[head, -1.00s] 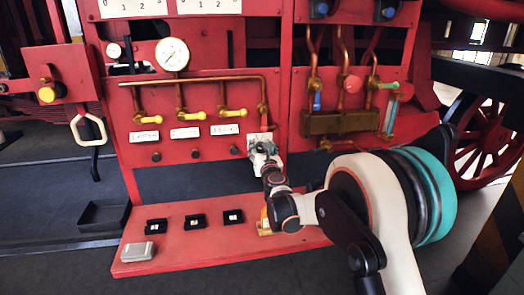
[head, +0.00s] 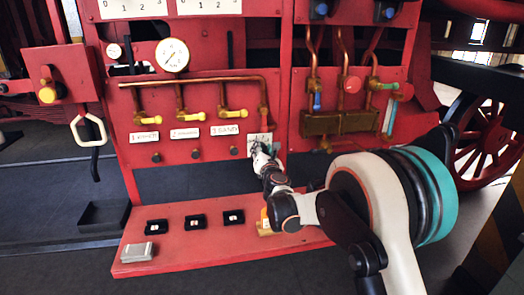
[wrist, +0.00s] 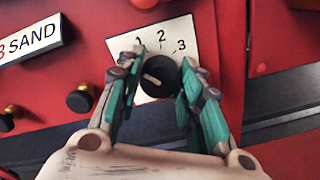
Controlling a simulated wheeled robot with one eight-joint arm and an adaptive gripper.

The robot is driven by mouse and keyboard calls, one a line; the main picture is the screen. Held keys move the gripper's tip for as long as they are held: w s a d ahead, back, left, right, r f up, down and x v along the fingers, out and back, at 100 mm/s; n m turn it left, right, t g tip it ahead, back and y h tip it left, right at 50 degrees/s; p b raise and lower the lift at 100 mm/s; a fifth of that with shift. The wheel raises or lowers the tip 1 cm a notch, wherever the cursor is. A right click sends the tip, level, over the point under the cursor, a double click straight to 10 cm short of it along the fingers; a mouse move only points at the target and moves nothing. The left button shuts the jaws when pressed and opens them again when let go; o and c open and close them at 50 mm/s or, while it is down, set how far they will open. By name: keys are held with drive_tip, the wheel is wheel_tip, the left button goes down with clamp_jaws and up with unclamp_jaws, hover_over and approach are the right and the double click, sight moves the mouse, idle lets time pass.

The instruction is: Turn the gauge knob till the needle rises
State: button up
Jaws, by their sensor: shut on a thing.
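The black gauge knob (wrist: 159,75), with a pale pointer line, sits on a white dial plate (wrist: 178,36) marked 1, 2, 3. Its pointer line points toward the left of the picture, slightly up. My gripper (wrist: 158,82) has its teal-padded fingers on both sides of the knob, shut on it. In the head view my gripper (head: 262,155) is at the plate (head: 259,139), and hides the knob. The large round gauge (head: 173,55) is at the upper left of the red panel; its dark needle is too small to read exactly.
A label reading 3 SAND (wrist: 28,41) and small dark knobs (wrist: 80,99) are left of the plate. Copper pipes with yellow handles (head: 233,113) run above. A red shelf (head: 190,250) below holds several small black trays and a grey box (head: 136,252).

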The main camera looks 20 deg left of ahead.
drive_tip(key=shift+d+f+m+y, duration=0.1)
drive_tip(key=shift+m+y, duration=0.05)
drive_tip(key=shift+m, duration=4.7)
drive_tip(key=shift+f+m+y, duration=0.1)
drive_tip(key=shift+m+y, duration=0.05)
drive_tip(key=shift+m, duration=4.7)
drive_tip(key=o, duration=1.1)
drive_tip(key=shift+c, duration=0.2)
drive_tip(key=shift+g, duration=0.3)
drive_tip(key=v, duration=1.2)
